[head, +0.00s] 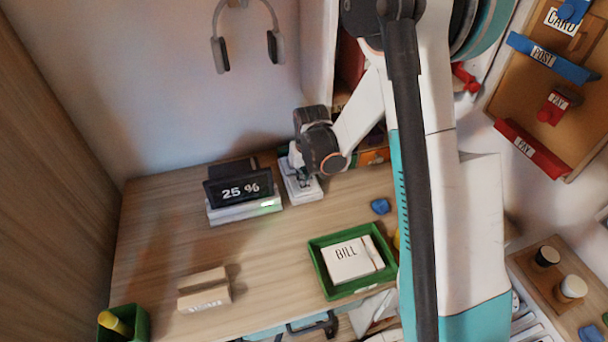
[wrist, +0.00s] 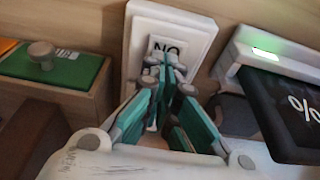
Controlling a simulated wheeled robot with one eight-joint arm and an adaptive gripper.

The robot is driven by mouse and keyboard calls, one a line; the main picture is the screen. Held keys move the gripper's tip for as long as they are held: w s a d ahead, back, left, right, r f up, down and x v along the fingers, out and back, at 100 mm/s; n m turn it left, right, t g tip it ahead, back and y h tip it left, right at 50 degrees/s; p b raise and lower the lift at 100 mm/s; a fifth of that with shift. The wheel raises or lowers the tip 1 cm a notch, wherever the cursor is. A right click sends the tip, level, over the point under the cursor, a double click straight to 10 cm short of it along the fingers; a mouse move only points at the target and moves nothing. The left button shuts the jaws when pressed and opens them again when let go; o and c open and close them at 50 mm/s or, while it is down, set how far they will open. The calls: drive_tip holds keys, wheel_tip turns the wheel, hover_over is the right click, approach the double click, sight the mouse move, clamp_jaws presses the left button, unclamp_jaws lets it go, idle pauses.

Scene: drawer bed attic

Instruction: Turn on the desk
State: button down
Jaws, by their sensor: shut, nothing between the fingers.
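The wooden desk (head: 160,250) fills the lower left of the head view. A white switch-like block (head: 309,194) stands near its back edge, beside the display. My gripper (head: 303,178) is at this block and covers part of it. In the wrist view the white block (wrist: 202,40) bears a label reading "NO". My gripper (wrist: 166,62) is shut and empty in front of the block, its fingertips over the label's lower part. I cannot tell whether they touch it. The black display (head: 240,188) reads "25 %" on a white base with a green light.
A green tray (head: 318,262) with a "BILL" block is at the desk's front right. A light wooden block (head: 204,289) and a green cup (head: 134,322) are front left. A blue piece (head: 380,206) lies right of my gripper. Headphones (head: 220,55) hang on the wall.

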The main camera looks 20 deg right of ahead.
drive_tip(key=p+v, duration=0.2)
drive_tip(key=v, duration=0.1)
drive_tip(key=p+v, duration=0.1)
drive_tip(key=v, duration=0.1)
drive_tip(key=shift+w, duration=0.3)
drive_tip(key=s+r+p, duration=0.2)
drive_tip(key=s+r, duration=0.2)
drive_tip(key=r, duration=0.4)
drive_tip(key=shift+s+p, duration=0.3)
drive_tip(key=shift+p, duration=0.05)
drive_tip(key=s+r+t, duration=0.2)
drive_tip(key=s+r, duration=0.6)
drive_tip(key=r, duration=0.4)
drive_tip(key=s+r+t, duration=0.2)
drive_tip(key=s+r, duration=0.3)
drive_tip(key=s, duration=0.8)
drive_tip(key=shift+s+r+t, duration=0.2)
drive_tip(key=shift+t, duration=0.1)
